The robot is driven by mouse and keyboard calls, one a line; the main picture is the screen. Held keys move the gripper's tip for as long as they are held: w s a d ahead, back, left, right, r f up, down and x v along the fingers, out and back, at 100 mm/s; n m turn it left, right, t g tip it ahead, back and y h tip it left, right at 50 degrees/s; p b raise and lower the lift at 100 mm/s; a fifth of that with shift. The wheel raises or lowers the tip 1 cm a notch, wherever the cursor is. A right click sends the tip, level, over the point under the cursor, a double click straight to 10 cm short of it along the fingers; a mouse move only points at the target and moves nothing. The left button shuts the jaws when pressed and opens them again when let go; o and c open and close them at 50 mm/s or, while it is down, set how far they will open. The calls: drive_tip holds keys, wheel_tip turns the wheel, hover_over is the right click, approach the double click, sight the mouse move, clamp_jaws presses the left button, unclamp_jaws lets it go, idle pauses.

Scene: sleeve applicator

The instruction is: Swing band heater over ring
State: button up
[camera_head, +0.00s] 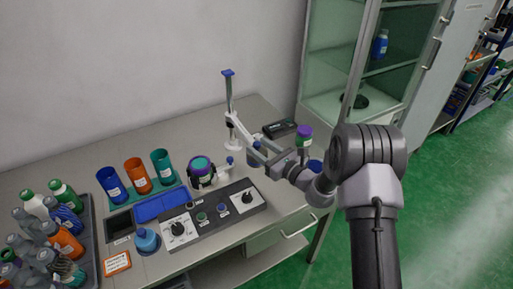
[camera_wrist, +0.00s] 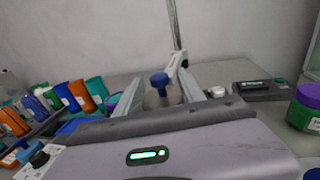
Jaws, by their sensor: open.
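The stand (camera_head: 229,92) is a slim post with a blue cap, on a round pale base on the bench. A jar with a purple and teal top (camera_head: 201,165) sits in a dark round holder on the bench, left of the stand. A small blue knob (camera_head: 230,160) is beside that holder. I cannot tell clearly which part is the band heater. My gripper (camera_head: 243,134) is open near the stand. In the wrist view a blue knob (camera_wrist: 158,79) on a greyish body shows between or beyond my open fingers; contact is not clear.
A control panel (camera_head: 213,214) lies in front of the holder. Blue, orange and teal cups (camera_head: 137,175) stand left. A crate of bottles (camera_head: 93,245) is at far left. A purple-lidded jar (camera_head: 304,136) and a dark device (camera_head: 279,128) are at right. A glass cabinet (camera_head: 335,60) stands behind.

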drive_tip(key=shift+x, duration=0.85)
clamp_jaws()
idle(0.8)
